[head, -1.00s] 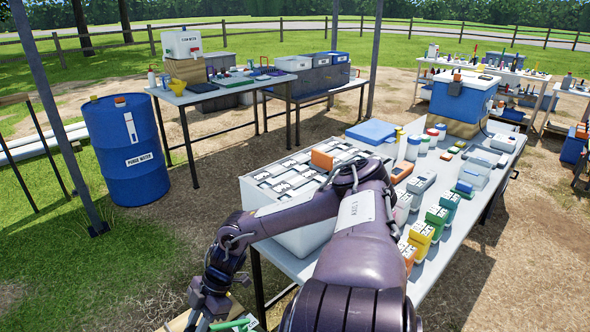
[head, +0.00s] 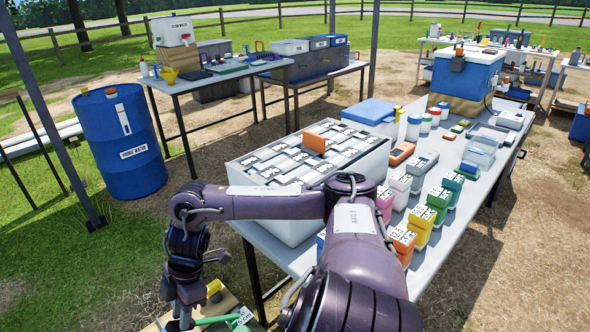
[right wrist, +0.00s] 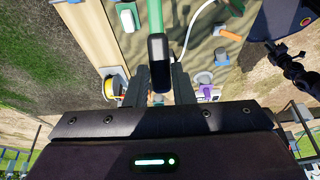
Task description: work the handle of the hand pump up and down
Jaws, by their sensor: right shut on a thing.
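The hand pump's green handle (head: 214,320) shows at the bottom left of the head view, by a board; the rest of the pump is cut off or hidden. My right gripper (head: 178,314) is at the handle's left end. In the right wrist view, the green handle (right wrist: 155,16) comes down from the top and ends in a black grip (right wrist: 158,48). My right gripper (right wrist: 165,86) has its two dark fingers on either side of that end, shut on it.
A table (head: 277,256) close to my right arm holds a white crate (head: 362,163) and rows of coloured bottles. A blue barrel (head: 119,143) stands at left, near a post (head: 62,120). Grass lies open left of my gripper. The wrist view shows an orange lever (right wrist: 228,34).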

